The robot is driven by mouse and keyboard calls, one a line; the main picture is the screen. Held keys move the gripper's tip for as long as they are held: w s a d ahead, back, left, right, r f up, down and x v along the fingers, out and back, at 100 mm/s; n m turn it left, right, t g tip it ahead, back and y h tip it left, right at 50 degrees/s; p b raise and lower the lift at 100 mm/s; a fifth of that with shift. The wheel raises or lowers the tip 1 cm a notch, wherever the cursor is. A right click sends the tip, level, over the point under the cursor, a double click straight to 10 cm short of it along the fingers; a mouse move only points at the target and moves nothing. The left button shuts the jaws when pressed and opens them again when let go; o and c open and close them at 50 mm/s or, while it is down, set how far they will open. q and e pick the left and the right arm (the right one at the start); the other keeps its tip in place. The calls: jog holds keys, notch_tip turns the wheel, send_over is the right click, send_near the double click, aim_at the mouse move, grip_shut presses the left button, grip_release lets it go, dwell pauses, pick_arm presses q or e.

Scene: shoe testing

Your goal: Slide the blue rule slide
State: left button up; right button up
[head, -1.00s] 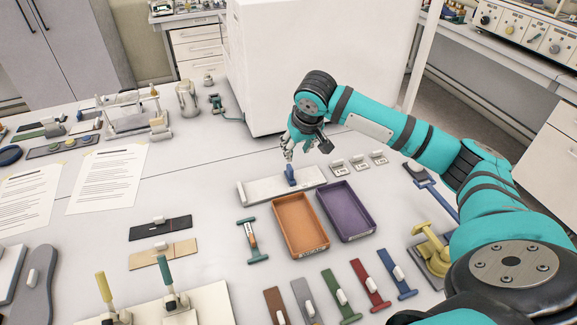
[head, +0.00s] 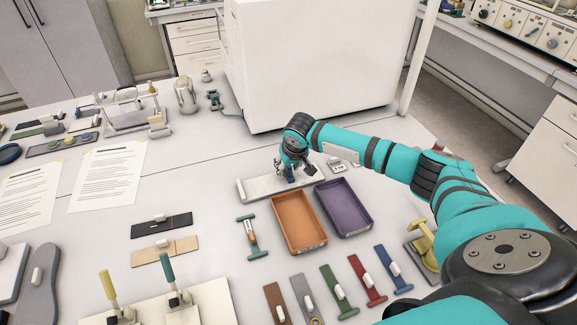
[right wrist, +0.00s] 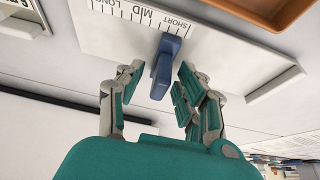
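The blue rule slide (head: 291,176) stands upright on the pale rule board (head: 258,188), right of the board's middle in the head view. My right gripper (head: 289,166) is down over the slide and partly covers it. In the right wrist view the blue slide (right wrist: 165,62) stands by the SHORT mark of the board (right wrist: 98,25). There the fingers of my right gripper (right wrist: 160,70) are spread on both sides of the slide. A gap shows on the left; the right finger is close, and contact is unclear. My left gripper is not in view.
An orange tray (head: 325,240) and a purple tray (head: 367,222) lie just in front and right of the board. A large white box (head: 310,65) stands behind.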

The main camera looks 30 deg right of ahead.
jog(key=shift+c, duration=0.3)
grip_shut()
jog(key=d, duration=0.3)
jog(key=s+d+p, duration=0.1)
jog(key=d, duration=0.2)
jog(key=s+d, duration=0.1)
jog(key=d, duration=0.2)
jog(key=shift+s+p, duration=0.1)
jog(key=shift+p, duration=0.25)
jog(key=shift+r, duration=0.1)
